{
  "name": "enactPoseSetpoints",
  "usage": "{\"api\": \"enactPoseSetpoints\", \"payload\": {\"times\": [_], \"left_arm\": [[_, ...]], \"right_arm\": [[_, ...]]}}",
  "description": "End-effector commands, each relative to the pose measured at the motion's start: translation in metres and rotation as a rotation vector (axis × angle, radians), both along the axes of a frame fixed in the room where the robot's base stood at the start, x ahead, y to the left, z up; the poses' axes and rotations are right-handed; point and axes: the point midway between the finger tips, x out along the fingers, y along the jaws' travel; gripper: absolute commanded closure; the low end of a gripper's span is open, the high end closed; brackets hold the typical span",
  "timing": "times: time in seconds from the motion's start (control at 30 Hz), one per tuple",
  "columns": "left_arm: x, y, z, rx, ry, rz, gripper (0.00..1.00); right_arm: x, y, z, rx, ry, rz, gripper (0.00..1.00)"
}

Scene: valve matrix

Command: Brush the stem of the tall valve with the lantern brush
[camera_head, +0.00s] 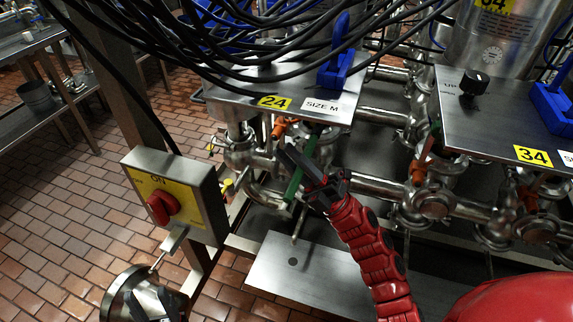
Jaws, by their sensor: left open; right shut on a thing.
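An orange part (284,126) sits just left of the tool's top. Which valve is the tall one is not clear. My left gripper (157,306) is a dark shape, open and cut off at the bottom left, in front of a round metal thing (118,298).
A switch box (178,187) with a red knob stands at left. Steel plates numbered 24 (232,97) and 34 (500,125) carry blue tools (342,65). Black cables (300,50) hang above. A bare steel plate (290,268) lies below. Tiled floor is at left.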

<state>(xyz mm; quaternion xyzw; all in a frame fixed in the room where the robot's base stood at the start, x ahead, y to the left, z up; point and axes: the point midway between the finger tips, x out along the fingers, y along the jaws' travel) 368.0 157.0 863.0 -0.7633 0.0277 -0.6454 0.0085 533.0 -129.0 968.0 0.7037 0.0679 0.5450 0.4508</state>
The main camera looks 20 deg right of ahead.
Motion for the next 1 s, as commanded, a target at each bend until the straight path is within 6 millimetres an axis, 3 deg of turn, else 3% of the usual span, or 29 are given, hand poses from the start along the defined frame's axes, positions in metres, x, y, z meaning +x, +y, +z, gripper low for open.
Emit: {"api": "enactPoseSetpoints", "payload": {"times": [1.0], "left_arm": [[0.000, 0.000, -0.023, 0.000, 0.000, 0.000, 0.50]], "right_arm": [[0.073, -0.049, -0.001, 0.000, 0.001, -0.001, 1.00]]}}
